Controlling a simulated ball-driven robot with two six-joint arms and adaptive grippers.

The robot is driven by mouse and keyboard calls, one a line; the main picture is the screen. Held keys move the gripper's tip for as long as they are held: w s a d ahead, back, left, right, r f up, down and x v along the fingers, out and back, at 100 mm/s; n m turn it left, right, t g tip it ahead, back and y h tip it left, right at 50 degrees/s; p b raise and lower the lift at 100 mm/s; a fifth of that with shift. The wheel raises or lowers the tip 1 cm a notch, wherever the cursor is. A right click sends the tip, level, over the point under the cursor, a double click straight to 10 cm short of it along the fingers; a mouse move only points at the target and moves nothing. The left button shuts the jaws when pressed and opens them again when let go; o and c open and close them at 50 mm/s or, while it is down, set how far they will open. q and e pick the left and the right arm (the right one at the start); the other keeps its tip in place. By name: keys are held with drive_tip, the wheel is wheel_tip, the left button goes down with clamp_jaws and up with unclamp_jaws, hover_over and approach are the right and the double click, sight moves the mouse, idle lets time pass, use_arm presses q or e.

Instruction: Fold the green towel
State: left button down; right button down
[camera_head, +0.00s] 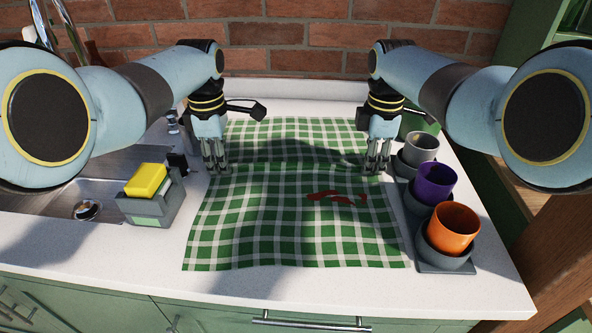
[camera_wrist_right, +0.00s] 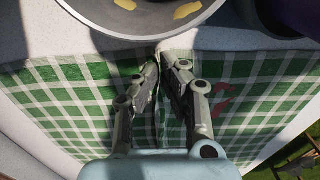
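The green towel (camera_head: 290,230), checked green and white, lies spread on the counter with a reddish patch on its right half. A low ridge runs across it between my two grippers, and its far part is rippled. My left gripper (camera_head: 217,170) points down at the towel's left edge, its fingers close together on the cloth. My right gripper (camera_head: 377,171) is at the right edge. In the right wrist view, its fingers (camera_wrist_right: 161,62) converge on a raised fold of the towel (camera_wrist_right: 75,105). The exact grip at the left fingertips is small in view.
At right stand a grey cup (camera_head: 421,147), a purple cup (camera_head: 436,182) and an orange cup (camera_head: 453,228) in dark holders. At left, a grey caddy (camera_head: 152,207) holds a yellow sponge (camera_head: 146,179) beside the sink (camera_head: 87,209). The counter's front strip (camera_head: 300,283) is clear.

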use_arm(q)
drive_tip(key=shift+s+f, duration=0.1)
drive_tip(key=shift+s, duration=0.05)
use_arm(e)
drive_tip(key=shift+s, duration=0.1)
